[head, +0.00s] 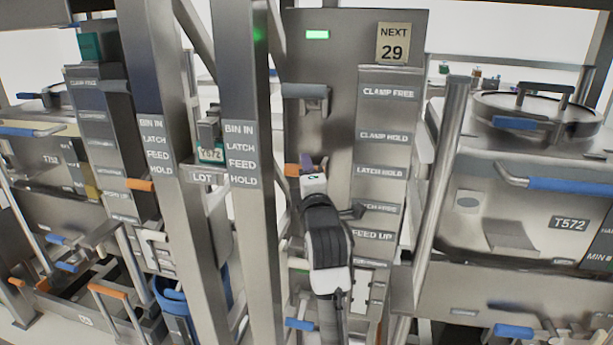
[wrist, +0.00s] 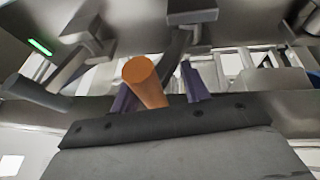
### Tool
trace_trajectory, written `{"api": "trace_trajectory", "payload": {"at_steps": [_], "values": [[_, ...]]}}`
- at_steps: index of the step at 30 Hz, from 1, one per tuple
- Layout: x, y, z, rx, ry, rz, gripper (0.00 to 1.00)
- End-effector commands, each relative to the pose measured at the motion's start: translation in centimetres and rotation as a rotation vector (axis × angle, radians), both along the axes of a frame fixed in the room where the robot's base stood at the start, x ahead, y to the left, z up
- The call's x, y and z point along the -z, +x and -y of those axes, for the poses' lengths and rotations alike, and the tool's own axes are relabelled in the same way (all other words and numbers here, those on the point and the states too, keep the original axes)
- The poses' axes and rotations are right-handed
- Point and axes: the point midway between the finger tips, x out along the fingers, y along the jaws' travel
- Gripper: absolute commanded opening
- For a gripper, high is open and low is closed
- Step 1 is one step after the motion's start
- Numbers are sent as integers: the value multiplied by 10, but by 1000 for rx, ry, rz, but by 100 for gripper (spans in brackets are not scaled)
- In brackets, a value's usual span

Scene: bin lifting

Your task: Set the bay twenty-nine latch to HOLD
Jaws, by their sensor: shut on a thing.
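The bay panel (head: 335,60) carries a plate (head: 393,43) reading NEXT 29. An orange lever handle (head: 291,170) sticks out at its left side, level with the LATCH HOLD label (head: 380,172). My gripper (head: 307,160) is at this handle. In the wrist view the orange handle (wrist: 145,80) lies between the two purple fingers of my gripper (wrist: 158,90), which is shut on it. The LATCH FREE label (head: 380,207) below is partly covered by my arm.
A grey lever (head: 303,91) sits above on the panel, near CLAMP FREE. An upright steel post (head: 250,130) stands close on the left and a slanted steel tube (head: 440,190) on the right. A bin marked T572 (head: 480,240) is at the right. A green light (head: 317,34) is lit.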

Motion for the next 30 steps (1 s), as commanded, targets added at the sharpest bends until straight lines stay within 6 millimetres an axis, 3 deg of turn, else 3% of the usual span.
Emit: {"api": "trace_trajectory", "payload": {"at_steps": [1,7,8,21,26,30], "values": [[-14,0,4,10,-7,32,5],[-14,1,4,12,-8,31,5],[-13,1,4,12,-9,31,47],[-13,-5,5,11,-7,36,47],[-6,-28,7,11,-7,36,47],[3,-59,8,11,-7,29,47]]}}
